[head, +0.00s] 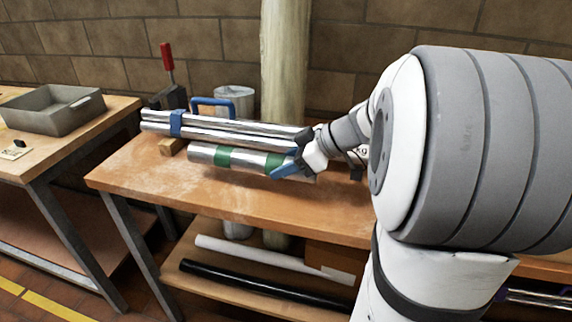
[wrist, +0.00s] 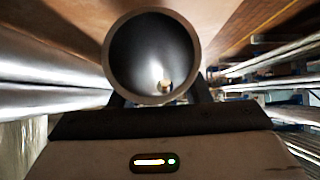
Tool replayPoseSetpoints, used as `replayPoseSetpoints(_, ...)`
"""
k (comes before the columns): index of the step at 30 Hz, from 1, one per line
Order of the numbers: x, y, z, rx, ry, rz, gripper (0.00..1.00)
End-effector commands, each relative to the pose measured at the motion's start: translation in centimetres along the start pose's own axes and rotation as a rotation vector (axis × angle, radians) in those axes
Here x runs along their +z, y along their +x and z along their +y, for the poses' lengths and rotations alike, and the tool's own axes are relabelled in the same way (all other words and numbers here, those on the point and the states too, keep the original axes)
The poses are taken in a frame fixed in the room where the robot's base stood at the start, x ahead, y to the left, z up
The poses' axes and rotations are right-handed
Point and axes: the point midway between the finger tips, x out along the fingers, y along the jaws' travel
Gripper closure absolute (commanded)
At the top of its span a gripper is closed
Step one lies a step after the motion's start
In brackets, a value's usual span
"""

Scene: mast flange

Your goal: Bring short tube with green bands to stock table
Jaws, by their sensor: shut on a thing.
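The short steel tube with two green bands (head: 248,160) lies level over the nearer part of a wooden table (head: 215,195). My gripper (head: 290,167) is shut on it near its right end. I cannot tell whether the tube touches the tabletop. In the wrist view, the tube's round open end (wrist: 152,55) faces the camera, above the dark front of my gripper (wrist: 160,112). No label shows which table is the stock table; another wooden table (head: 62,158) stands at the left.
Long steel tubes (head: 235,128) with a blue clip lie right behind the banded tube. A red-handled clamp (head: 168,70) and a post (head: 285,60) stand behind them. A grey tray (head: 50,110) sits on the left table. White and black pipes (head: 265,288) lie on the lower shelf.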

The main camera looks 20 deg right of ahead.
Motion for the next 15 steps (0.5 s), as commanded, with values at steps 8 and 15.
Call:
replayPoseSetpoints(8,1.8,1.4,0.0,0.001,-0.002,0.000,1.00)
replayPoseSetpoints(15,3.0,2.3,-0.1,0.001,-0.002,0.000,1.00)
